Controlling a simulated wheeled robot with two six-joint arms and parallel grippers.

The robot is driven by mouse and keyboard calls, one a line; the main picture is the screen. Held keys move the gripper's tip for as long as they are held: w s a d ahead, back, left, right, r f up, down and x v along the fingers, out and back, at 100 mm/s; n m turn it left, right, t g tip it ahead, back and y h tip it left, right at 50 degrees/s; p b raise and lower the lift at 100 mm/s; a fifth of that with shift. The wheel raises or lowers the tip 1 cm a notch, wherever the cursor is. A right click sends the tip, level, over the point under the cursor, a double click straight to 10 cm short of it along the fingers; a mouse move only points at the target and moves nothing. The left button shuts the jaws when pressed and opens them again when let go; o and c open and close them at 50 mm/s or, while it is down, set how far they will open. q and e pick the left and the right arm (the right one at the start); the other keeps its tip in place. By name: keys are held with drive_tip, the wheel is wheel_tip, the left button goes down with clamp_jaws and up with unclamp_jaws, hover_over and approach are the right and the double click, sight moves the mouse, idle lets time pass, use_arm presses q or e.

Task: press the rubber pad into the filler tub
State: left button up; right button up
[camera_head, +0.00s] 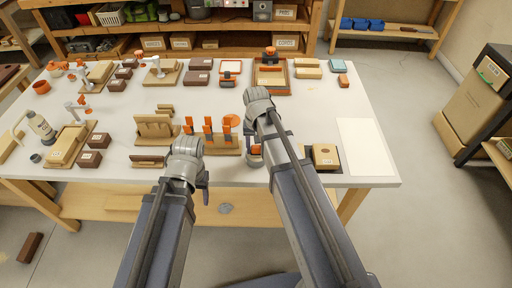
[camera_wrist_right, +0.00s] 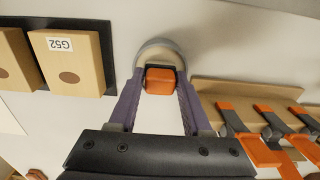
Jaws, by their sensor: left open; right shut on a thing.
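My right gripper (camera_wrist_right: 160,90) is shut on an orange block (camera_wrist_right: 160,80), which I take to be the rubber pad or its grip. The block is at the near edge of a round grey tub (camera_wrist_right: 152,46), which I take to be the filler tub. From this angle I cannot tell whether the pad touches the filler. In the head view the orange block (camera_head: 255,149) shows beside my right arm, with the tub (camera_head: 255,161) just below it, near the front edge of the bench. My left gripper (camera_head: 206,198) hangs at the bench front, open and mostly hidden by its arm.
A wooden stand with orange-handled pieces (camera_head: 222,146) is just left of the tub. A wooden box marked G52 (camera_head: 325,157) stands on a dark mat to the right. A pale sheet (camera_head: 365,147) lies bare at the right end. Several fixtures and blocks fill the left half.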

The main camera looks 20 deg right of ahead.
drive_tip(key=shift+r+p, duration=3.3)
drive_tip(key=shift+r, duration=0.15)
